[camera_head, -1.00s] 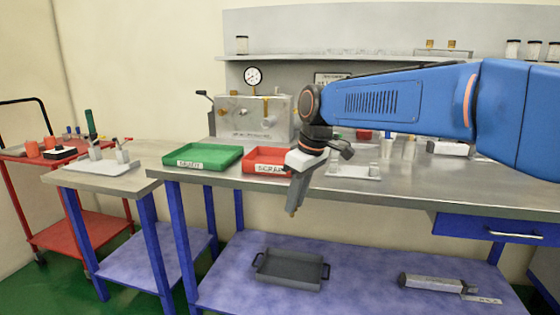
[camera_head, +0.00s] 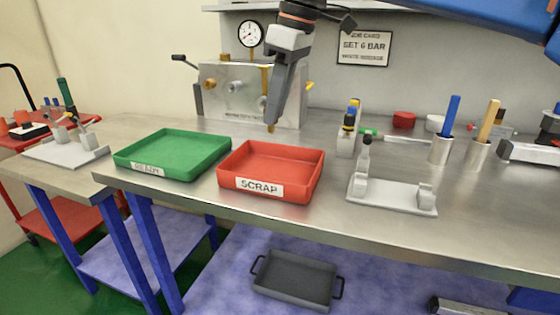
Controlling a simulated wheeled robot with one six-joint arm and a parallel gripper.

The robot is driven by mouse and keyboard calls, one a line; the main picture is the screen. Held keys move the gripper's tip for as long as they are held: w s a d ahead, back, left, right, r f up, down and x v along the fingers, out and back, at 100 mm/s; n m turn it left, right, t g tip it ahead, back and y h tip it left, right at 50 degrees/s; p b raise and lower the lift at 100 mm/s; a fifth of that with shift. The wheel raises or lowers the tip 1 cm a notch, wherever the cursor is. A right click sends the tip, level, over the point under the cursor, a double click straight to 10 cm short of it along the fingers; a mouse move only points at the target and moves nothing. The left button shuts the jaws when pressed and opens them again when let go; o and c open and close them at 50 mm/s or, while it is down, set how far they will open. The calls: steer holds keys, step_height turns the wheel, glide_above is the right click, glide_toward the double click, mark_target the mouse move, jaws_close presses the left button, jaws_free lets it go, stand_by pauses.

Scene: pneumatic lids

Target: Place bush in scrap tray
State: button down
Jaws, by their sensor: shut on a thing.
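The red scrap tray (camera_head: 262,196), with a white "SCRAP" label on its front, sits on the steel bench and looks empty. My gripper (camera_head: 271,125) points down above the back part of this tray, with a gap between its tip and the tray. It is shut on the bush (camera_head: 271,128), a small brass-coloured piece showing at the fingertips. Most of the bush is hidden by the fingers.
A green tray (camera_head: 172,172) stands just left of the scrap tray. A grey metal fixture (camera_head: 392,196) stands to the right, with tool cups (camera_head: 440,151) behind it. The test rig with gauge (camera_head: 225,92) is behind the trays.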

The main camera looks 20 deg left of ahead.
steer(key=shift+d+f+x, duration=0.1)
steer(key=shift+d+x, duration=0.3)
steer(key=shift+x, duration=1.2)
steer(key=shift+d+f+x, duration=0.1)
steer(key=shift+d+x, duration=0.3)
steer(key=shift+x, duration=1.25)
steer(key=shift+d+f+x, duration=0.1)
steer(key=shift+d+x, duration=0.25)
steer(key=shift+x, duration=1.25)
steer(key=shift+f, duration=0.1)
steer(key=c, duration=1.5)
jaws_free()
steer(key=shift+c, duration=0.2)
steer(key=v, duration=1.2)
